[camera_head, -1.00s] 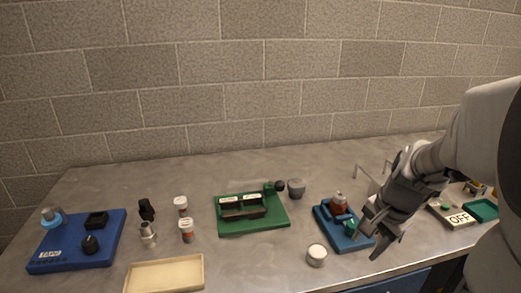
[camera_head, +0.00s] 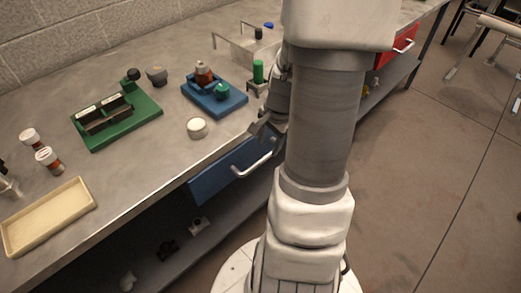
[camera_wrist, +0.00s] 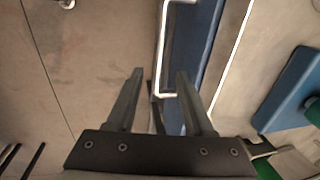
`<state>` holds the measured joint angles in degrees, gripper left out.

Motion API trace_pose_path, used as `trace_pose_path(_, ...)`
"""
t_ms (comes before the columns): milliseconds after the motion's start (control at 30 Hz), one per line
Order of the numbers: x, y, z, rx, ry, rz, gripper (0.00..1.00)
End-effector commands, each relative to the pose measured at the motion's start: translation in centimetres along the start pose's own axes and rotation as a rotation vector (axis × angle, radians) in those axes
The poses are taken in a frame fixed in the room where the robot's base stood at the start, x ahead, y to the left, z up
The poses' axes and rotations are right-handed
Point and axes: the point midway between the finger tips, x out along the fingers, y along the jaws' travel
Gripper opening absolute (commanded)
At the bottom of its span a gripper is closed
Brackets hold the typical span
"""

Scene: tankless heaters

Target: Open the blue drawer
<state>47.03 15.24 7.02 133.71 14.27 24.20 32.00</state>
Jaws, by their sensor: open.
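The blue drawer (camera_head: 216,178) is under the table's front edge in the head view, and its front looks flush with the table. Its silver bar handle (camera_head: 252,167) is on the front. In the wrist view, the blue drawer front (camera_wrist: 203,35) runs up the picture, with the handle (camera_wrist: 161,50) left of it. My gripper (camera_wrist: 158,72) is open and empty; the near end of the handle shows between its fingers in the picture. I cannot tell the depth between them. In the head view, my gripper (camera_head: 262,132) is at the table edge above the handle, partly hidden by my arm.
A blue tray (camera_head: 226,104) with a red-brown bottle and green item stands near the table edge. A white round jar (camera_head: 196,128) is beside it. A red drawer (camera_head: 392,52) is farther right. A lower shelf (camera_head: 150,240) holds small items.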

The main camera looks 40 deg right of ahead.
Motion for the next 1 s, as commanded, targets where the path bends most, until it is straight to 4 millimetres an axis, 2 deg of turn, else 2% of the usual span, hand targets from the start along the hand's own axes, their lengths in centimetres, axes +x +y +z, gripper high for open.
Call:
trace_pose_path(33, 1.4, 0.1, 0.1, 0.001, -0.004, 0.003, 0.52)
trace_pose_path(100, 2.7, 0.1, 0.1, 0.002, -0.004, 0.003, 0.52)
trace_pose_path(300, 5.0, 0.0, 0.0, 0.001, -0.002, 0.001, 0.52)
trace_pose_path(733, 5.7, 0.0, 0.0, 0.000, 0.000, 0.000, 0.52)
trace_pose_path(1000, 5.7, 0.0, 0.0, 0.000, 0.000, 0.000, 0.04)
